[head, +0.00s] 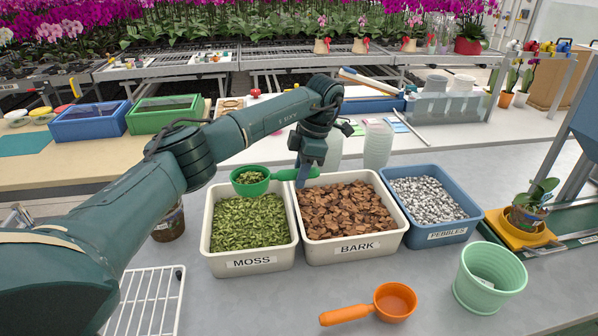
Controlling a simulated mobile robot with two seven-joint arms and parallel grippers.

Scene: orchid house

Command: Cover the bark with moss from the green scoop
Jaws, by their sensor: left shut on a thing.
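My left gripper (304,174) is shut on the handle of the green scoop (251,184). The scoop's bowl is over the back of the moss bin, and green moss shows in it. The white moss bin (251,265) holds loose green moss (250,222). The white bark bin (356,248) stands to its right, full of brown bark (343,208); no moss shows on the bark. The gripper is over the back left part of the bark bin, and its fingertips are partly hidden by the handle. My right gripper is not in view.
A blue pebbles bin (447,235) stands right of the bark. An orange scoop (390,302) and a pale green pot (489,278) are in front. A potted orchid (527,215) sits on a yellow saucer at right. A white wire rack (150,300) is at front left.

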